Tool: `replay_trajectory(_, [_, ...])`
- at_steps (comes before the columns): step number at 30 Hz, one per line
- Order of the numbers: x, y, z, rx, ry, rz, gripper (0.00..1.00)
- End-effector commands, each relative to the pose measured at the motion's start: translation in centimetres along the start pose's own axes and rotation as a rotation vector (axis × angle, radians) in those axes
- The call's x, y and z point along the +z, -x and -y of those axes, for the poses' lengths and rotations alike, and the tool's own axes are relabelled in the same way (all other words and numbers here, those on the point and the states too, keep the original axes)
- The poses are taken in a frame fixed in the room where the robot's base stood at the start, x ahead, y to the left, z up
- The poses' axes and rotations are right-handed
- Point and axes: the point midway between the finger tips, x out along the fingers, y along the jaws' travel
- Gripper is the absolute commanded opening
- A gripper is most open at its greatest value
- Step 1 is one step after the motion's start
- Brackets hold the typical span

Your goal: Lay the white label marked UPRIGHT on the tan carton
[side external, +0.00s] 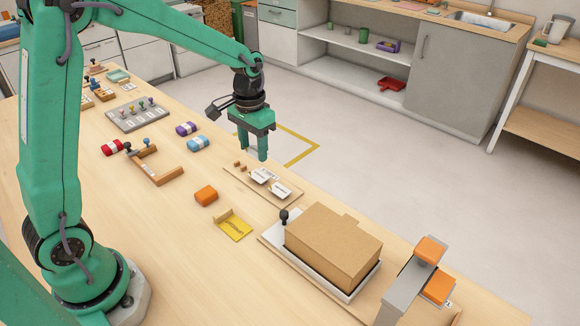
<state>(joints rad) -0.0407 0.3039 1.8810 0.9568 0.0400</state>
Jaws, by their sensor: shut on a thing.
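Two white labels with dark print lie at a small tan board (232,171) in the middle of the table. The farther white label (262,176) is just below my gripper and the nearer white label (280,191) lies beside it. The print is too small to read, so I cannot tell which is marked UPRIGHT. My gripper (256,154) points down at the board's far end, its fingers shut at the farther label; the grip itself is hard to make out. The tan carton (333,243) sits on a white tray (273,233) at the right, its top bare.
A black-knobbed post (284,215) stands at the carton's left corner. A grey stand with orange blocks (405,290) is right of the carton. The table's front is clear.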

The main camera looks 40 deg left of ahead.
Motion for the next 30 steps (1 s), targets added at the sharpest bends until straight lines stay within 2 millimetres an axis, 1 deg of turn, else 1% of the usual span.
replay_trajectory(5, [-0.2, 0.1, -0.9, 0.0, -0.002, 0.0, 0.27])
replay_trajectory(8, [-0.4, 0.2, -2.1, 0.0, -0.005, 0.0, 0.27])
replay_trajectory(11, [-0.6, 0.4, -3.9, 0.0, -0.006, -0.001, 0.27])
replay_trajectory(14, [-0.7, 0.6, -6.2, 0.0, -0.008, 0.0, 0.27])
replay_trajectory(20, [-0.6, 1.1, -11.9, 0.0, -0.009, -0.001, 0.27])
replay_trajectory(27, [0.7, 1.8, -18.9, 0.0, -0.009, -0.001, 0.27])
replay_trajectory(30, [1.5, 2.1, -21.5, 0.0, -0.008, 0.0, 0.27])
